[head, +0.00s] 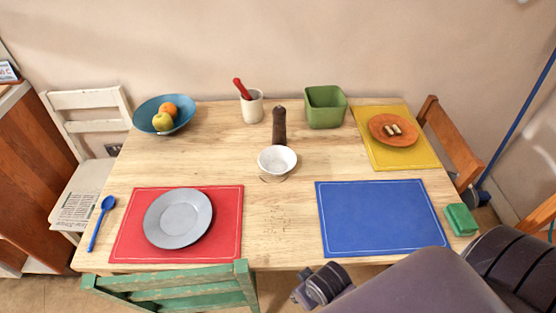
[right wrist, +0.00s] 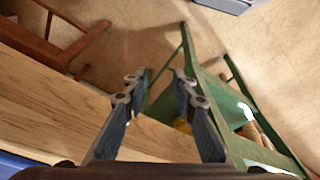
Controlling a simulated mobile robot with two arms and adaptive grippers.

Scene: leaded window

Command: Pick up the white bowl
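The white bowl (head: 277,160) stands upright near the middle of the wooden table in the head view, just in front of a dark pepper mill. It looks empty. My right arm comes in at the lower right, and its end is below the table's front edge, well short of the bowl. In the right wrist view my right gripper (right wrist: 160,85) is open with nothing between its fingers, beside the table edge and a green chair. The bowl is not in the right wrist view. My left gripper is not in view.
The pepper mill (head: 279,125) stands right behind the bowl. A red mat (head: 125,235) with a grey plate (head: 178,218) lies left, a blue mat (head: 380,215) right. A green chair (head: 180,285) stands at the front edge. Bare wood surrounds the bowl's front and sides.

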